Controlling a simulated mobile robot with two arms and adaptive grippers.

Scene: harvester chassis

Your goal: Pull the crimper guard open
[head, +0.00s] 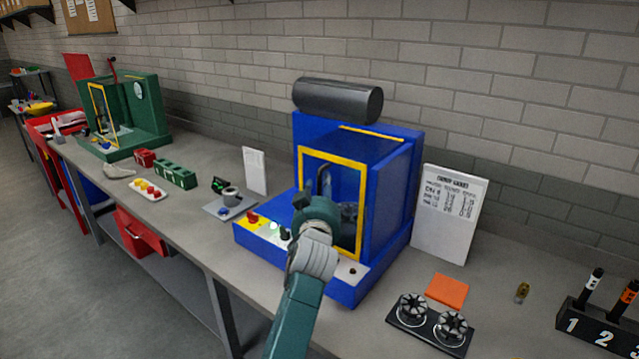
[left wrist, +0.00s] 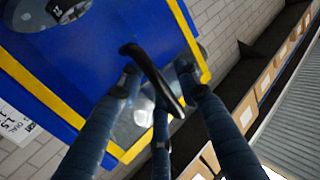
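The crimper (head: 392,205) is a blue machine with a dark cylinder on top. Its guard (head: 333,155) is a yellow-framed clear panel standing across the front, seemingly closed. A black bar handle (head: 324,178) is on the guard; in the left wrist view the handle (left wrist: 152,75) runs slantwise between my fingers. My left gripper (left wrist: 160,82) has its fingers spread around the handle, not visibly clamped on it. In the head view my left gripper (head: 322,200) is in front of the guard, its wrist hiding the lower panel and its fingertips hard to see. My right gripper is in neither view.
Buttons (head: 268,228) line the crimper's front ledge below my arm. A white chart (head: 448,215) leans at its right. Black die holders (head: 432,328) and an orange pad (head: 447,290) lie front right. A green machine (head: 140,110) stands farther left on the bench.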

